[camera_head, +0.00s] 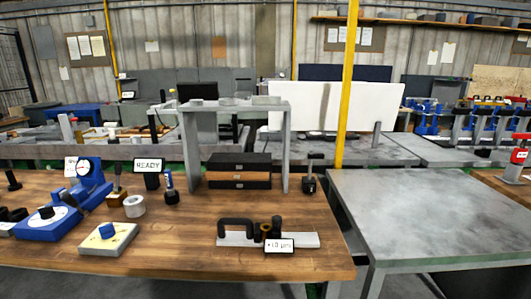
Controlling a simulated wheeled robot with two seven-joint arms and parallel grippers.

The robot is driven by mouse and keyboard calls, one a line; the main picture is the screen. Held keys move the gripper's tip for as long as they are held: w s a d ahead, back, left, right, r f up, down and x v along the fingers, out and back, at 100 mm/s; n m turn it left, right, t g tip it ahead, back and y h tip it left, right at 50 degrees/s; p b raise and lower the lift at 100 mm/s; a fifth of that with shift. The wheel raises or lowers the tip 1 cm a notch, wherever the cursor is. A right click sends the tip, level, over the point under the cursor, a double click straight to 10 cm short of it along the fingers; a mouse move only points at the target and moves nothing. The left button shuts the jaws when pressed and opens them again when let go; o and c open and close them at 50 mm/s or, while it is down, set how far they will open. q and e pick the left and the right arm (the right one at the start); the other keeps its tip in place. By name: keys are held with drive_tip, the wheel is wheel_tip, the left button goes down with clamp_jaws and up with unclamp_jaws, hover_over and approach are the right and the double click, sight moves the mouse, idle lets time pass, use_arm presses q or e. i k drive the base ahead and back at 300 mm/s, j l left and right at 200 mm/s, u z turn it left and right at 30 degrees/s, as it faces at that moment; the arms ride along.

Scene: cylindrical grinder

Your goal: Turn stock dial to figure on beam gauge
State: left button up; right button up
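A pale plate with a blue knob (108,231) and yellow marks lies at the front left of the wooden bench. It may be the stock dial; its marks are too small to read. A flat light bar (310,240) with a black arch handle (237,229) lies at the front right of the bench. It may be the beam gauge. A small white card (280,246) in front of it bears a figure in µm, perhaps 10; its sign is unclear. Neither of my grippers is in view.
A pale ring (134,206) sits nearby. A grey frame (188,150) stands over stacked dark boxes (240,162). A bare grey table (430,215) is at right.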

sight(107, 231)
drive_tip(key=u, duration=1.25)
